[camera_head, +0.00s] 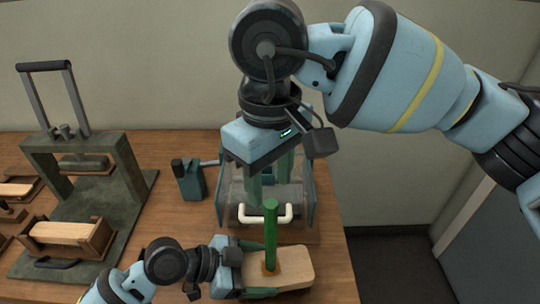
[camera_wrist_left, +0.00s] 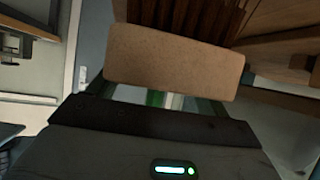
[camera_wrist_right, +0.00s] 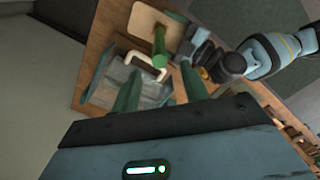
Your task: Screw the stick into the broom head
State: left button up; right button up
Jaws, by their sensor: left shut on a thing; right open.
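The wooden broom head (camera_head: 295,268) is held at the front of the table. It also shows in the left wrist view (camera_wrist_left: 175,62) and the right wrist view (camera_wrist_right: 145,18). The green stick (camera_head: 270,232) stands upright with its lower end at an orange-brown ring on the broom head; how deep it sits is hidden. Its top end faces the right wrist view (camera_wrist_right: 159,60). My left gripper (camera_head: 238,268) is shut on the broom head from the left. My right gripper (camera_head: 268,180) is open and empty, pointing down above and behind the stick's top, apart from it.
A clear-sided machine with a white handle (camera_head: 265,220) stands just behind the stick, under my right gripper. A dark green press (camera_head: 75,150) and a wooden tray (camera_head: 100,245) holding a block stand at left. The table's right edge is close.

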aim_at(270, 203)
pick_arm(q)
jog(key=shift+a+f, duration=0.1)
jog(key=shift+f, duration=0.25)
pick_arm(e)
notch_tip(270, 203, down, 7)
jog(key=shift+f, duration=0.15)
jog(key=shift+c, duration=0.3)
